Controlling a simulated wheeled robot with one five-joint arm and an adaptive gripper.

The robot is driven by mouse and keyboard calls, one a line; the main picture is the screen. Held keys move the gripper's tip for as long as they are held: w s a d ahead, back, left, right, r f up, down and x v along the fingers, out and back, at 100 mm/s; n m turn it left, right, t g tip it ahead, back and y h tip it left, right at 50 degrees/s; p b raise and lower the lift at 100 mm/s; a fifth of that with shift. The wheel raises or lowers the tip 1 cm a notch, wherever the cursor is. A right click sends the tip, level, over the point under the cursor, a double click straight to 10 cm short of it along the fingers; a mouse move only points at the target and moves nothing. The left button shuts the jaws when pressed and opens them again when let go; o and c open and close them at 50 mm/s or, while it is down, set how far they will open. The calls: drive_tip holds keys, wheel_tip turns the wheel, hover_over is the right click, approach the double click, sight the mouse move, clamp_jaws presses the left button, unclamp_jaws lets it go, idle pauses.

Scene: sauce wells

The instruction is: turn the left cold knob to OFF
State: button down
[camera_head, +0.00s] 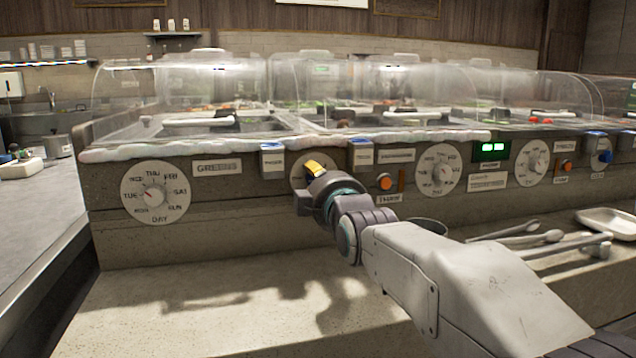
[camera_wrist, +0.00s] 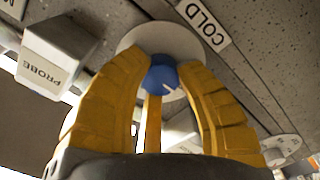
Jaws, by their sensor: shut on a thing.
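The left cold knob is a blue knob (camera_wrist: 161,75) with a pale pointer line, on a round light plate (camera_wrist: 150,35) beside a COLD label (camera_wrist: 203,23) in the wrist view. My gripper (camera_wrist: 166,68) has yellow fingers that close around the knob from several sides. Its fingertips touch or nearly touch the plate. In the head view my gripper (camera_head: 313,168) is at the counter's front panel, and its yellow finger covers the knob. Only part of the round plate (camera_head: 297,178) shows there. The knob's setting marks cannot be read.
A PROBE block (camera_head: 272,160) juts out left of the gripper. A weekday dial (camera_head: 155,192) is further left. An orange button (camera_head: 385,182), a dial (camera_head: 438,171) and a green display (camera_head: 493,150) lie to the right. Tongs (camera_head: 515,238) and a tray (camera_head: 608,220) lie on the ledge, whose left part is clear.

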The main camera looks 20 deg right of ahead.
drive_tip(key=shift+f, duration=0.2)
drive_tip(key=c, duration=0.8)
unclamp_jaws()
drive_tip(key=shift+w+r, duration=0.1)
drive_tip(key=s, duration=1.2)
